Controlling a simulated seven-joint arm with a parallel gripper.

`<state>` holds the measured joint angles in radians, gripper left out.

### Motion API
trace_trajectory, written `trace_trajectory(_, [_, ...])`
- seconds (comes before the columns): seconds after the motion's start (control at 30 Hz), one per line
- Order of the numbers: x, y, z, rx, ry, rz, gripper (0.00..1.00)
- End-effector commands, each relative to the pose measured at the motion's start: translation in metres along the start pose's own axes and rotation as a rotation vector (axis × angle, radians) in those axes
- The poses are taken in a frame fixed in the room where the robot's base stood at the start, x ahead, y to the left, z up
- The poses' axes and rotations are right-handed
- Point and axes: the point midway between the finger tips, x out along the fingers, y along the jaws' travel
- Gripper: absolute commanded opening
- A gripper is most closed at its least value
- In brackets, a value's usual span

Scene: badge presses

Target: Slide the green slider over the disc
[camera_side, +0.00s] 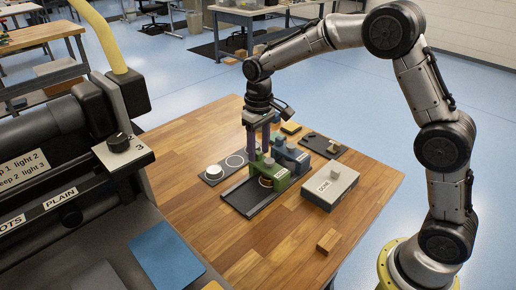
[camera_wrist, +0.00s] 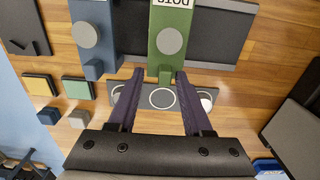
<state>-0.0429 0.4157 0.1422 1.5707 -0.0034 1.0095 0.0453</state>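The green slider (camera_side: 276,177) stands on a dark track (camera_side: 238,200) in the side view. In the wrist view the green slider (camera_wrist: 168,60) has a grey round knob and a label at the top edge. My gripper (camera_side: 258,148) is above and behind it; in the wrist view my gripper (camera_wrist: 160,75) is open, with its purple fingers on either side of the slider's narrow end and gaps visible. A pale, orange-rimmed round piece, perhaps the disc (camera_side: 265,182), shows low beside the green slider, partly hidden. A white disc (camera_side: 213,171) sits on a dark plate (camera_side: 225,168) to the left.
A blue slider (camera_side: 290,155) stands close beside the green one. A grey box labelled DONE (camera_side: 331,185) is to the right. The front of the table is mostly clear.

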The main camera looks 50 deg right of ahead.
Motion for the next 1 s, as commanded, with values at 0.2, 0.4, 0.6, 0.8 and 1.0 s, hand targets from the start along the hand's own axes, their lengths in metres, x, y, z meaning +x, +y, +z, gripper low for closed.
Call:
trace_trajectory(0.2, [-0.001, -0.001, 0.000, -0.001, -0.002, -0.002, 0.50])
trace_trajectory(0.4, [-0.023, -0.002, -0.001, -0.001, 0.003, -0.002, 0.50])
trace_trajectory(0.6, [-0.066, -0.001, -0.001, 0.000, 0.004, -0.002, 0.50])
trace_trajectory(0.8, [-0.106, -0.001, -0.001, 0.000, 0.003, -0.001, 0.50])
trace_trajectory(1.0, [-0.131, 0.000, -0.001, 0.000, 0.000, -0.001, 0.50])
